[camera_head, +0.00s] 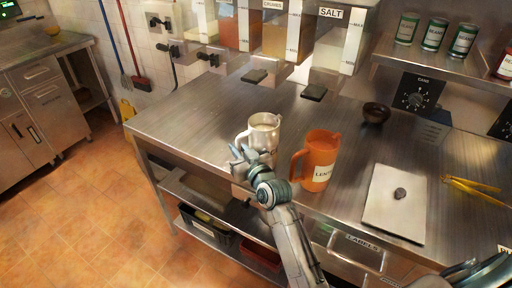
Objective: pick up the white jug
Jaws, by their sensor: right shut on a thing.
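The white jug (265,123) stands upright near the front edge of the steel counter, with its handle on the left side.
An orange jug (320,160) labelled LENTIL stands close to the right of the white jug. A white board (395,205) with a dark knob, yellow tongs (472,188) and a dark bowl (376,112) are farther right. Dispensers (283,35) line the back. The counter's left part is clear.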

